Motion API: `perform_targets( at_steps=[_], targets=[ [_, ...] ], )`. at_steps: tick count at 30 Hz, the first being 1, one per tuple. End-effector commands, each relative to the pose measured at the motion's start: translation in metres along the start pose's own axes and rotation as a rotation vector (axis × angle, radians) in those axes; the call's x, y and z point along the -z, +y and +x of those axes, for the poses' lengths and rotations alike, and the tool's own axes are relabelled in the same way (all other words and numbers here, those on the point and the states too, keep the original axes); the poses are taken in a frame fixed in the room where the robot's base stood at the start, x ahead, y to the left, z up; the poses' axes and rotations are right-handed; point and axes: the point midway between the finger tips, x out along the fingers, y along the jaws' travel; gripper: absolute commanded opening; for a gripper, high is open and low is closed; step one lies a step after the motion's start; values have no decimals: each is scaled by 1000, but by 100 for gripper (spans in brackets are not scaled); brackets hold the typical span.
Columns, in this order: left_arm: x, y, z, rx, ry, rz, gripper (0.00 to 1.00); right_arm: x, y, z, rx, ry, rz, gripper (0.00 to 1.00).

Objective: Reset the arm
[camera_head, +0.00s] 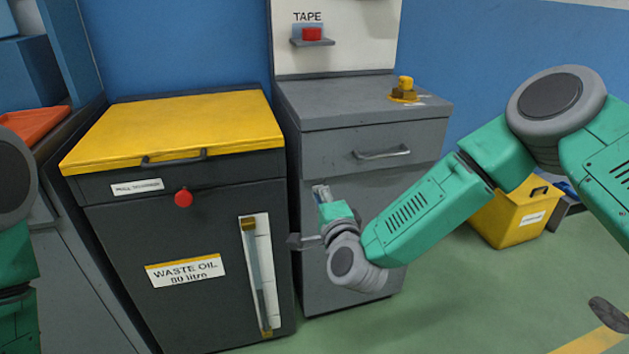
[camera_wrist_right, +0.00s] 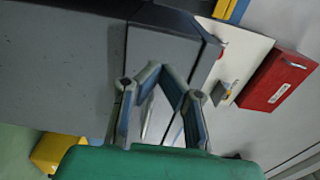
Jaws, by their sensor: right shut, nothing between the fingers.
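My right arm reaches in from the right in the head view. Its gripper (camera_head: 321,193) is in front of the grey drawer cabinet (camera_head: 340,240), below the drawer handle, and partly hidden by my wrist. The right wrist view also shows the gripper (camera_wrist_right: 160,100), with its linkage in front of grey cabinet surfaces. It is shut with nothing held. Of my left arm, only links show at the left edge of the head view; its gripper is out of view.
A dark waste oil cabinet (camera_head: 110,225) with a yellow lid (camera_head: 175,128) and red knob (camera_head: 183,198) stands left. The tape shelf (camera_head: 313,42) holds a red item. A yellow bin (camera_head: 510,215) stands behind my right arm. Green floor (camera_head: 460,300) is open at lower right.

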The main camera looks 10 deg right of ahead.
Motion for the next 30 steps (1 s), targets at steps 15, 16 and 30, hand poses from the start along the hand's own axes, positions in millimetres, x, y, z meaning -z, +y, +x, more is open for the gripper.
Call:
perform_targets(
  at_steps=[15,16,30],
  targets=[
    [2,0,-31,0,0,0,40,-12,153,-174,-557,-467,-636,0],
    [2,0,-33,0,0,0,40,-6,164,-194,-608,-517,-695,0],
    [3,0,-57,0,0,0,40,112,193,-422,-1168,-1114,-1206,0]
  ],
)
